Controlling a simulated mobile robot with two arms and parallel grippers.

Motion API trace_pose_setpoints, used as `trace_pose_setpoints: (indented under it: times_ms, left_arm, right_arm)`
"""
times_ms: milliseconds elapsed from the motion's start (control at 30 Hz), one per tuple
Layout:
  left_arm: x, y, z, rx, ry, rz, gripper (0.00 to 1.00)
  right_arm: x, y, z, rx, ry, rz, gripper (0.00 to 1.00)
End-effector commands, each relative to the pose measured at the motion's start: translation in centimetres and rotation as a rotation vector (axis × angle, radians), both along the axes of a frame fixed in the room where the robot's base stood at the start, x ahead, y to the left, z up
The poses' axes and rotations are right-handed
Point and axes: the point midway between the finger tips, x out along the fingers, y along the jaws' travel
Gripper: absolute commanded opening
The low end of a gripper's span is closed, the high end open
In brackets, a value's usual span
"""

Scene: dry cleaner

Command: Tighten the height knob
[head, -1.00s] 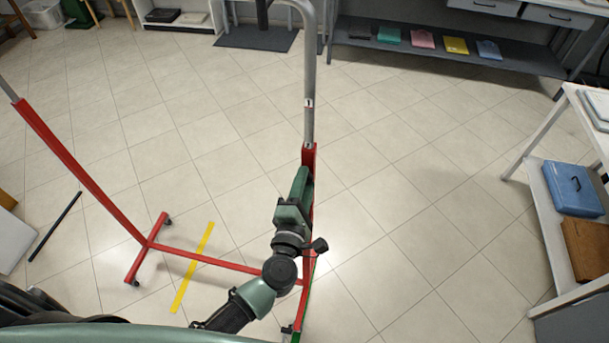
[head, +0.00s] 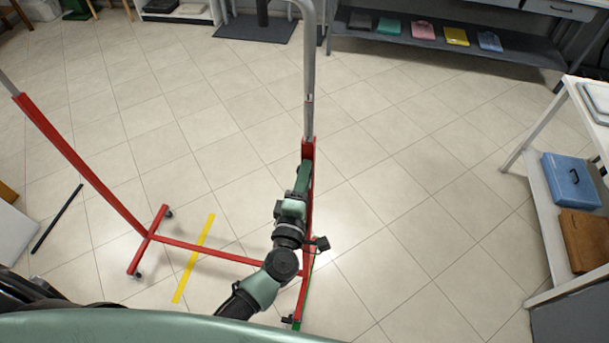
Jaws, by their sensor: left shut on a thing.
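A garment rack stands in front of me, with red lower posts and base and grey upper tubes. Its right post (head: 309,148) has a red sleeve, and a grey tube (head: 309,80) rises out of its top. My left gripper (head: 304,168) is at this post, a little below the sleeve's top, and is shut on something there. The height knob itself is hidden behind the gripper; the grip's place on the post fits the knob. My right gripper is not in view.
The rack's left post (head: 80,165) and low crossbar (head: 215,252) stand over the tiled floor. Yellow tape (head: 194,258) lies by the crossbar. A white shelf table (head: 541,215) at right holds a blue case (head: 571,183). The floor between is clear.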

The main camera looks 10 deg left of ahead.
Motion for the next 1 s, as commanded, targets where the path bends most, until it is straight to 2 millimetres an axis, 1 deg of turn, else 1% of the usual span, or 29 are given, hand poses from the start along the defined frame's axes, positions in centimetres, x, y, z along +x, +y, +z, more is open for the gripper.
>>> trace_pose_setpoints:
  times_ms: [100, 133, 167, 200, 467, 567, 667, 900, 1000]
  left_arm:
    - [-0.1, -0.1, -0.1, 0.002, 0.003, -0.002, 0.00]
    - [-0.1, -0.1, -0.1, 0.002, 0.003, -0.002, 0.43]
    - [-0.1, -0.1, -0.1, 0.002, 0.003, -0.002, 0.52]
    - [-0.1, 0.0, -0.1, 0.002, 0.002, -0.002, 0.57]
    - [0.0, 0.0, -0.1, 0.001, 0.001, -0.001, 0.57]
    - [-0.4, 0.0, -0.2, 0.000, 0.002, -0.001, 0.57]
    - [-1.6, 0.0, -0.4, -0.001, 0.003, -0.001, 0.57]
    - [-5.7, 0.0, -0.4, -0.001, 0.004, -0.001, 0.57]
    - [-7.0, -0.1, -0.4, 0.001, 0.003, -0.002, 0.57]
  right_arm:
    - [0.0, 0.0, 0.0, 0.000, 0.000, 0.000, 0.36]
    - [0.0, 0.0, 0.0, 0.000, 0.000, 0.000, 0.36]
    - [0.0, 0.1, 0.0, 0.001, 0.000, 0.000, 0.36]
    - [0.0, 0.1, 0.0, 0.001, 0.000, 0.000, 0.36]
    - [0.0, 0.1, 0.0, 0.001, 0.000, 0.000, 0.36]
    - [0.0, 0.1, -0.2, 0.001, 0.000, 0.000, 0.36]
    - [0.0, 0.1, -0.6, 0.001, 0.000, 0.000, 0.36]
    - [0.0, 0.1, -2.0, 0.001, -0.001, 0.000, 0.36]
    - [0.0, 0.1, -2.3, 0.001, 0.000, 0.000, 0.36]
